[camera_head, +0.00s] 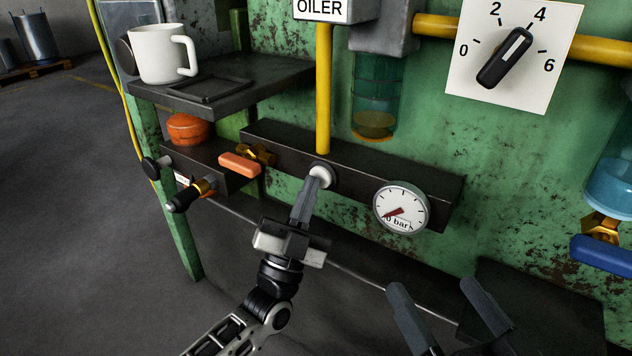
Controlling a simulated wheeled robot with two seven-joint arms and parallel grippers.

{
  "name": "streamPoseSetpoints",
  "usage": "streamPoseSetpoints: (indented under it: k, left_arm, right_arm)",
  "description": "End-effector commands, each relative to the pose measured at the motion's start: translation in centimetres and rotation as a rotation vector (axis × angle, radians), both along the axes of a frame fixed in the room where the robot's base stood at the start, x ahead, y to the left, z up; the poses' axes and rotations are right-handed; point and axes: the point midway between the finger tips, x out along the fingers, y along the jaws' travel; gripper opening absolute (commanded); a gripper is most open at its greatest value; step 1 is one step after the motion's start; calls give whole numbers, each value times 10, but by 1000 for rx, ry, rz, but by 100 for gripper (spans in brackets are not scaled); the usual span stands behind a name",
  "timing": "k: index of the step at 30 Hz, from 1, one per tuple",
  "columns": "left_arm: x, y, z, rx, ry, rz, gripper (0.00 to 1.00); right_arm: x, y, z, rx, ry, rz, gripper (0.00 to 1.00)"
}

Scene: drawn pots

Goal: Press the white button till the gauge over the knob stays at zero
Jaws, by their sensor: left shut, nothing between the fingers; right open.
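The white button (321,174) sits on the dark bar below the yellow pipe. My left gripper (318,178) is shut and empty. Its fingertips overlap the button's lower face; whether they press it in I cannot tell. A white round gauge (406,203) marked "bar" sits right of the button, its red needle pointing lower left near the 0. A black pointer knob (505,58) on a white 0-to-6 plate is higher up at the right, above this gauge, its pointer toward 4. My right gripper (437,288) is open and empty at the bottom, below the gauge.
A white mug (161,53) stands on the dark shelf (260,75), partly hiding a dark round thing (125,55). An orange lever (240,164), a black-handled valve (184,199) and a small black knob (151,168) stick out at left. A blue handle (600,254) is at right.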

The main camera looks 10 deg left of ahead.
Motion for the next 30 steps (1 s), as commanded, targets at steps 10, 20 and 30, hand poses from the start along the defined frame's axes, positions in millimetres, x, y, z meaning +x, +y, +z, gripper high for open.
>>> streamPoseSetpoints:
  k: [10,20,30]
  left_arm:
    - [0,0,-1,1,3,0,0]
    - [9,-3,-1,1,4,0,0]
    - [10,-3,0,1,5,0,0]
  right_arm:
    - [0,0,0,0,0,-1,99]
    - [0,0,-3,0,0,-1,99]
    - [-1,0,-5,-2,7,1,99]
